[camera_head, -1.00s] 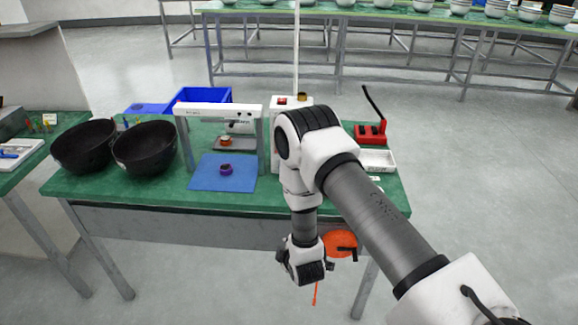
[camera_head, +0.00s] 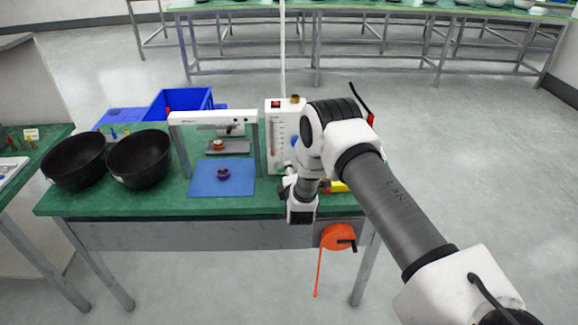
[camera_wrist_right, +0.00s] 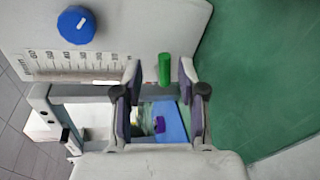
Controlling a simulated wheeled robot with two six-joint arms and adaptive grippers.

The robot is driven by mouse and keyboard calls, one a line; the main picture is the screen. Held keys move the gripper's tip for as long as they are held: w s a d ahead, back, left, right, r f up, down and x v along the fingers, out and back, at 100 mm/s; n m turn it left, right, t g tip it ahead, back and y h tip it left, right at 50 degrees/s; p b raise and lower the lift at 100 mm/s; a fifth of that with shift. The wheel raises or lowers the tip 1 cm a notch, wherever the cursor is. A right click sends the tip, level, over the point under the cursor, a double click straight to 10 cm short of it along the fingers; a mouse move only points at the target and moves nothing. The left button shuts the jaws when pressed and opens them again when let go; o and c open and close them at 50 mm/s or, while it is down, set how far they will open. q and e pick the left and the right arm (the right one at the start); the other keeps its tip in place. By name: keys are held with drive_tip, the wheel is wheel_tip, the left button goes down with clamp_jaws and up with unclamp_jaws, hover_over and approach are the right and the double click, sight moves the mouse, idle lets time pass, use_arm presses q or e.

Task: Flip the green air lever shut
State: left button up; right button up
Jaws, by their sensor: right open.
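The green air lever (camera_wrist_right: 164,70) shows in the right wrist view as a short green cylinder against a white panel (camera_wrist_right: 130,35). The panel carries a scale and a blue knob (camera_wrist_right: 76,25). In the head view the panel (camera_head: 280,125) stands upright on the green bench, partly behind my right arm. My right gripper (camera_wrist_right: 160,73) is open, with one finger on each side of the lever and gaps visible; contact cannot be told. In the head view the right gripper (camera_head: 287,182) is at the panel's base. My left gripper is not in view.
Left of the panel are a white frame fixture (camera_head: 212,117), a blue mat (camera_head: 205,187) with a purple part (camera_head: 222,173), and two black bowls (camera_head: 140,160). An orange reel (camera_head: 337,237) hangs at the bench front. My right arm hides the bench's right end.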

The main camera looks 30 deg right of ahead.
drive_tip(key=x, duration=0.4)
drive_tip(key=shift+d+f, duration=0.1)
drive_tip(key=shift+f, duration=0.25)
drive_tip(key=shift+s+r, duration=0.1)
drive_tip(key=shift+r, duration=0.05)
drive_tip(key=shift+c, duration=0.9)
clamp_jaws()
drive_tip(key=shift+f+m+b, duration=0.6)
drive_tip(key=shift+m+b, duration=0.2)
drive_tip(key=shift+b, duration=0.1)
drive_tip(key=shift+r+m+t+y, duration=0.1)
drive_tip(key=shift+m+t+y, duration=0.2)
drive_tip(key=shift+m, duration=0.1)
drive_tip(key=shift+o, duration=0.9)
unclamp_jaws()
